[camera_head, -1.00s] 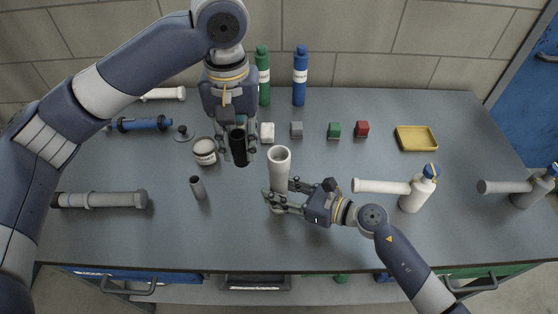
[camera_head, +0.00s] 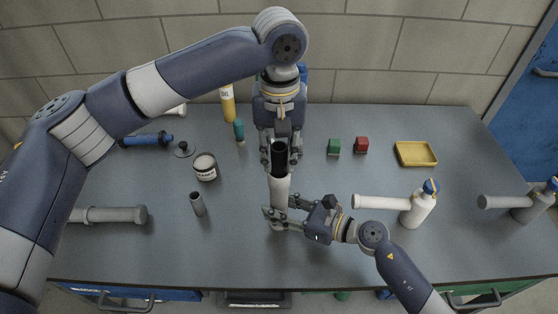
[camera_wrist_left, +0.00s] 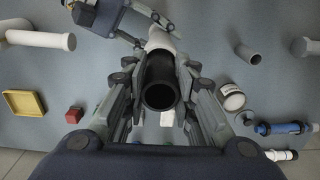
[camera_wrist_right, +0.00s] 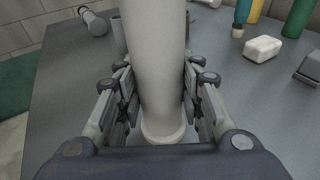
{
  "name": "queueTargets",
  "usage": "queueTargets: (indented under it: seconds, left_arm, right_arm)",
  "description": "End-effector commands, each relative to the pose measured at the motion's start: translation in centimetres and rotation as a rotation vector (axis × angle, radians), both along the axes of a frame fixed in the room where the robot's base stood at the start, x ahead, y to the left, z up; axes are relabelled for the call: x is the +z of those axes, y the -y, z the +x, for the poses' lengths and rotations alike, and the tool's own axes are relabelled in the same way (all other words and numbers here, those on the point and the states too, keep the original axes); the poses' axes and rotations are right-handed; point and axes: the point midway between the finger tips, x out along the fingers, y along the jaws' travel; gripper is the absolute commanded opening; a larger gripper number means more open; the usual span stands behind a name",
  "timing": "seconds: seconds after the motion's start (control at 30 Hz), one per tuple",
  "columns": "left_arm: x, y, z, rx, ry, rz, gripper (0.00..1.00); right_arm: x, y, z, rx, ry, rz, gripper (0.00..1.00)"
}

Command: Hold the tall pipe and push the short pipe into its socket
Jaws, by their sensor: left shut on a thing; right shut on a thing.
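The tall pipe is white-grey (camera_head: 279,193) and stands upright on the table. My right gripper (camera_head: 277,214) is shut on it low down; its shaft and base flange fill the middle of the right wrist view (camera_wrist_right: 155,70). My left gripper (camera_head: 281,163) is shut on the short black pipe (camera_head: 279,152). It holds that pipe upright over the tall pipe's top, and the two look in line in the head view. In the left wrist view the black pipe's open end (camera_wrist_left: 160,95) covers the tall pipe's mouth. Whether the black pipe's lower end is inside cannot be told.
A white bottle (camera_head: 417,206) with a sideways pipe is at right. Green (camera_head: 334,146) and red (camera_head: 361,145) blocks and a yellow tray (camera_head: 416,154) lie behind. The front right table is clear.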

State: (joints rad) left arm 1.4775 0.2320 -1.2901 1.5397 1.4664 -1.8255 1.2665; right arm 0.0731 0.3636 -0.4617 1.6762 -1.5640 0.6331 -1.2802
Motion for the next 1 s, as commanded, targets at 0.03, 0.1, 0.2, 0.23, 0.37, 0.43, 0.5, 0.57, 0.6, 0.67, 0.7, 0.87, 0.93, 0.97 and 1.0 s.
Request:
queueTargets:
  seconds: [0.03,0.1,0.2,0.23,0.37,0.43,0.5,0.57,0.6,0.67,0.7,0.87,0.93,0.97,1.0]
  left_arm:
    - [-1.0,-0.1,0.0,0.0,-0.003,0.002,0.06]
    - [-1.9,-0.1,0.0,0.001,-0.002,0.002,0.06]
    - [-2.4,0.0,0.0,0.0,0.0,0.0,0.06]
    - [-2.4,0.0,0.0,0.0,0.001,0.0,0.06]
    - [-2.5,0.0,0.0,0.001,-0.001,0.001,0.06]
    - [-2.7,-0.1,0.0,0.001,-0.002,0.002,0.06]
    - [-3.0,-0.1,0.0,0.001,-0.003,0.002,0.06]
    - [-3.2,-0.1,-0.1,0.001,-0.005,0.003,0.06]
    - [-3.4,-0.1,-0.1,0.001,-0.006,0.003,0.06]
    - [-3.7,-0.1,-0.1,0.001,-0.006,0.004,0.06]
    - [-3.8,-0.1,-0.1,0.001,-0.006,0.004,0.06]
    - [-4.2,-0.1,0.0,0.003,-0.004,0.003,0.06]
    - [-4.2,-0.1,0.0,0.003,-0.004,0.003,0.32]
    - [-4.2,-0.1,0.0,0.004,-0.004,0.003,0.39]
    - [-4.2,-0.1,0.0,0.004,-0.004,0.003,0.45]
  right_arm:
    - [-0.1,0.0,0.0,0.001,-0.002,0.0,0.14]
    - [-0.1,0.0,0.0,0.0,-0.001,0.0,0.14]
    - [-0.1,0.0,0.0,0.0,-0.001,0.0,0.14]
    - [-0.1,0.0,0.0,0.0,0.0,-0.001,0.14]
    - [-0.1,0.0,0.0,0.001,-0.001,-0.001,0.14]
    - [-0.1,0.0,-0.1,0.002,0.0,0.0,0.14]
    - [0.0,0.0,-0.1,0.002,0.0,0.0,0.14]
    - [0.0,0.0,-0.1,0.002,0.0,0.0,0.14]
    - [0.0,-0.1,-0.1,0.003,0.0,0.001,0.14]
    - [0.0,-0.1,-0.1,0.003,0.001,0.001,0.14]
    - [0.0,-0.1,-0.1,0.004,0.001,0.002,0.14]
    - [0.1,-0.2,-0.2,0.008,0.001,0.004,0.14]
    - [0.1,-0.3,-0.2,0.009,0.001,0.005,0.14]
    - [0.1,-0.3,-0.3,0.01,0.001,0.005,0.14]
    - [0.1,-0.3,-0.3,0.011,0.0,0.005,0.14]
